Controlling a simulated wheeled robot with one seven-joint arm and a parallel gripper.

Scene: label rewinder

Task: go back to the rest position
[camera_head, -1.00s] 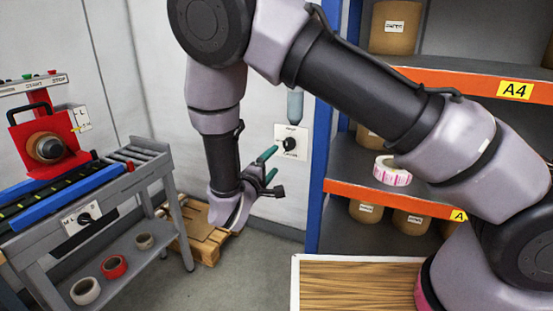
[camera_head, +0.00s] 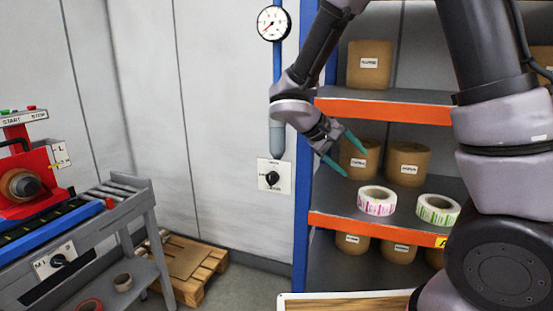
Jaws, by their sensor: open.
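My gripper (camera_head: 345,157) is open and empty, with two green fingertips spread apart. It hangs from my raised arm in front of the shelving, near the middle shelf. Behind and beside it stands a brown labelled roll (camera_head: 361,160). Below it, a label roll with pink print (camera_head: 377,200) lies on the middle shelf, apart from the fingers. No rest position is marked in view.
The shelving has an orange-edged upper shelf (camera_head: 385,109) and a blue post (camera_head: 303,215). A green-printed roll (camera_head: 438,209) lies to the right. A rotary switch (camera_head: 272,179) and gauge (camera_head: 272,23) are on the wall. The red machine (camera_head: 25,182) stands left; a pallet (camera_head: 190,268) lies on the floor.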

